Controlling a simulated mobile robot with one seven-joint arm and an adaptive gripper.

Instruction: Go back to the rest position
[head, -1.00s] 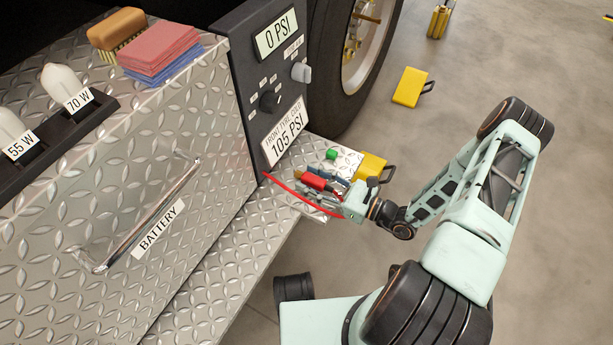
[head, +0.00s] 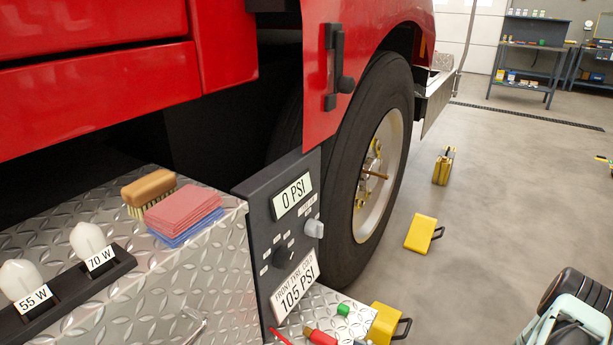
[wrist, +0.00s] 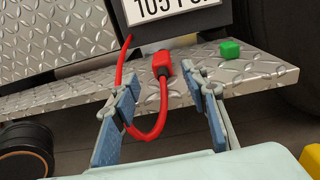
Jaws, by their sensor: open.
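My gripper (wrist: 162,95) shows in the wrist view with its two blue-padded fingers spread apart and nothing held between them. Beyond it, a red hose with a red connector (wrist: 162,64) lies on the diamond-plate step (wrist: 262,68), and a loop of the hose hangs over the edge, in line with the gap between the fingers. The connector also shows at the bottom of the head view (head: 320,337). My gripper is outside the head view; only part of my arm shows at its lower right.
A green cap (head: 343,310) sits on the step. The pump panel (head: 283,240) reads 0 PSI. Open floor lies to the right.

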